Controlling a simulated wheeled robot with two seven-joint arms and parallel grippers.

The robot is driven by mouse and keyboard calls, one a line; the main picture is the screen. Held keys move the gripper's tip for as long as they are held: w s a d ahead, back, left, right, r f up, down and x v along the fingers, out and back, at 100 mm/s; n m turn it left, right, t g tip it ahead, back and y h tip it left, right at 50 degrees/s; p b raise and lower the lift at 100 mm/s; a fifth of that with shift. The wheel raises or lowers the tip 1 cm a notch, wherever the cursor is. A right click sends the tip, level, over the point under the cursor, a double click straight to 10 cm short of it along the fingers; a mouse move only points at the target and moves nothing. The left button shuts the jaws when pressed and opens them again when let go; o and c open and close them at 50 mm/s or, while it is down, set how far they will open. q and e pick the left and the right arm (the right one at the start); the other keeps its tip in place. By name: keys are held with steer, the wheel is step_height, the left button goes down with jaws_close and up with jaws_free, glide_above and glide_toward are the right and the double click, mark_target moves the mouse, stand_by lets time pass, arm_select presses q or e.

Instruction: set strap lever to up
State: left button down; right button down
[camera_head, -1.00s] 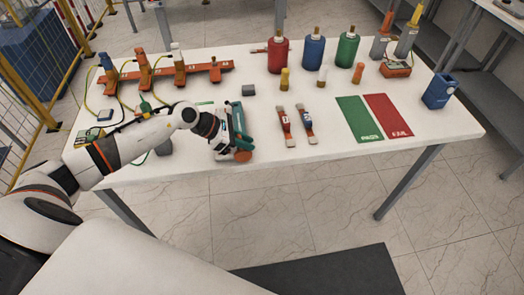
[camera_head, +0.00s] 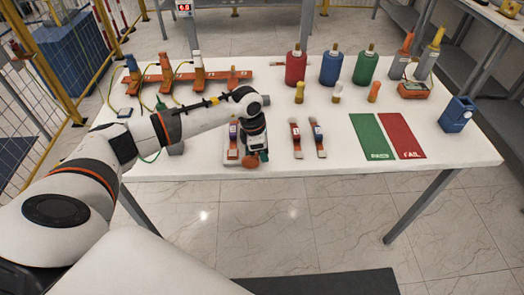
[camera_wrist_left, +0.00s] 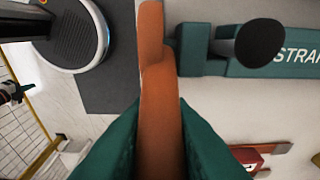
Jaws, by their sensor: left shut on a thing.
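My left gripper (camera_head: 256,156) reaches down over the strap fixture at the front edge of the white table. In the left wrist view its two teal fingers (camera_wrist_left: 160,125) are shut on an orange lever (camera_wrist_left: 152,50), which stands between them and runs up the picture. A teal bar (camera_wrist_left: 225,62) marked "STRAP", with a dark round knob on it, lies right of the lever. In the head view the gripper hides much of the fixture; an orange-red end (camera_head: 250,161) shows beside the fingers. My right gripper is not in view.
Two strap pieces (camera_head: 295,138) (camera_head: 317,138) lie right of the fixture. Green (camera_head: 373,136) and red (camera_head: 400,136) mats lie further right. Red, blue and green bottles (camera_head: 331,68) stand behind. An orange bushing rack (camera_head: 180,82) with cables is at back left.

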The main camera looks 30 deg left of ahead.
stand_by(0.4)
arm_select(q)
steer(key=c, duration=1.3)
jaws_free()
steer(key=b+v, duration=0.3)
steer(key=v, duration=0.9)
steer(key=shift+w+d, duration=0.1)
steer(key=shift+w, duration=0.05)
